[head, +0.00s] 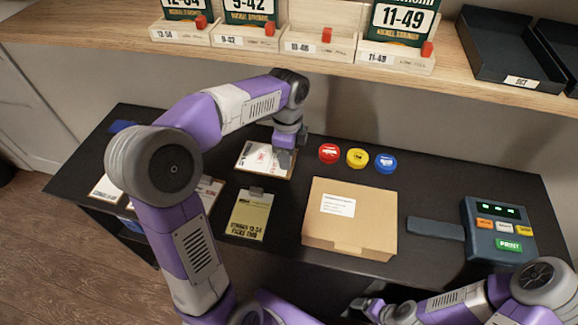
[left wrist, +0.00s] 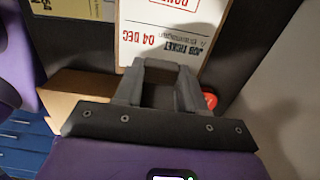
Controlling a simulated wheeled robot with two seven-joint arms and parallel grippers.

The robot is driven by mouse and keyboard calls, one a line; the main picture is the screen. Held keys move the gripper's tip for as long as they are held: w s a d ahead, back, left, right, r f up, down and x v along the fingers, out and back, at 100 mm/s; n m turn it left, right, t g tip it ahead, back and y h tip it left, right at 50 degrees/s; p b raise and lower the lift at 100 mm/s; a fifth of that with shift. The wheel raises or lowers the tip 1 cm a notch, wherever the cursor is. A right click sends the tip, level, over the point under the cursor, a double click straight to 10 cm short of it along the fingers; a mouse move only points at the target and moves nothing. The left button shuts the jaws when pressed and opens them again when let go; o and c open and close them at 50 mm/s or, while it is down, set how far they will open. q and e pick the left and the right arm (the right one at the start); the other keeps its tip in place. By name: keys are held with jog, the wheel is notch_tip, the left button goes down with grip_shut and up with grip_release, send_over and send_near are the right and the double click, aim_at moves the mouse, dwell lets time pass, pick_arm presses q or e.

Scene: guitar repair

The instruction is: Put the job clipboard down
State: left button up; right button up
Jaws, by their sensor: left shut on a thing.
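The job clipboard (head: 258,160), a brown board with a white job ticket and red stamp, is at the back of the dark bench, left of the colored buttons. My left gripper (head: 287,152) is shut on its right end. In the left wrist view the clipboard (left wrist: 165,38) extends away from the fingertips (left wrist: 158,72), with its printing upside down. It looks flat and close to the bench top; I cannot tell whether it touches. My right gripper (head: 372,306) is low at the bench's front edge, small and partly hidden, away from the clipboard.
A cardboard box (head: 345,230) stands mid-bench, with a yellow card (head: 249,215) to its left. Red (head: 329,153), yellow (head: 357,158) and blue (head: 386,162) buttons lie behind it. A label printer (head: 500,232) is at right. A wooden shelf (head: 300,68) overhangs the back.

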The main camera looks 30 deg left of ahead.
pick_arm(q)
jog(key=shift+w+a, duration=0.25)
jog(key=shift+w, duration=0.6)
jog(key=shift+s+f+b, duration=0.15)
jog(key=shift+f+b, duration=0.3)
jog(key=shift+f, duration=0.35)
notch_tip(320, 180, down, 5)
jog(key=shift+s+r+b, duration=0.1)
jog(key=shift+b, duration=1.1)
jog(key=shift+w+f+b, duration=0.2)
jog(key=shift+f+b, duration=0.1)
jog(key=shift+f, duration=0.1)
jog(key=shift+r, duration=0.1)
jog(key=o, duration=1.2)
jog(key=shift+c, duration=0.2)
